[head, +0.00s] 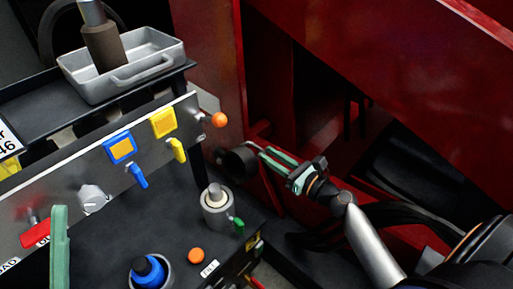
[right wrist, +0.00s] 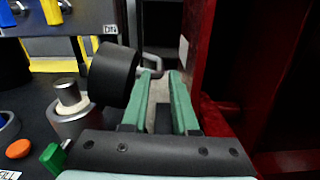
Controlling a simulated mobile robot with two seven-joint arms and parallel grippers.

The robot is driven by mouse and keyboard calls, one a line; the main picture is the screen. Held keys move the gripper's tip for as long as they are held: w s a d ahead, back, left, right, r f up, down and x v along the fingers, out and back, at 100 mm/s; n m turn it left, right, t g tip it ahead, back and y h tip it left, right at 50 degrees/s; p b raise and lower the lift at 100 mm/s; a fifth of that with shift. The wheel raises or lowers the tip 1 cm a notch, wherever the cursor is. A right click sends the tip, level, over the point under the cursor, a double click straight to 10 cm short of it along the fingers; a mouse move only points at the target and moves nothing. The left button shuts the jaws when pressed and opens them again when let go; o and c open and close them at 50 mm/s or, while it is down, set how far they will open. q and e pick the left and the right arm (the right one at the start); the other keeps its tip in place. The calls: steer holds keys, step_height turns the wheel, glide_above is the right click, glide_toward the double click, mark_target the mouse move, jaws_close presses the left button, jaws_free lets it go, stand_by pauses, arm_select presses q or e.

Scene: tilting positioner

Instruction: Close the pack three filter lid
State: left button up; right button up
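A dark round drum-like part (head: 238,160) sticks out by the red structure, beyond the bench corner; it may be the filter lid, but no label confirms this. In the right wrist view the black drum (right wrist: 113,75) is just left of my fingertips, with a small bent metal handle (right wrist: 153,62) beside it. My right gripper (head: 258,150) has green fingers pointing at this part. The fingers (right wrist: 158,80) are apart, with a gap between them; whether the handle lies between the tips is unclear. One green finger of my left gripper (head: 59,225) shows at lower left.
The dark bench holds a grey cup with a metal plug (head: 216,205), a blue knob (head: 150,270), an orange button (head: 196,255) and a green lever (head: 239,225). A panel (head: 65,195) with coloured switches stands behind. A metal tray (head: 150,68) sits on a shelf. Red walls (head: 370,40) flank my right arm.

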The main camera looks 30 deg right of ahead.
mark_target(257, 148)
steer(key=shift+x, duration=2.55)
jaws_close()
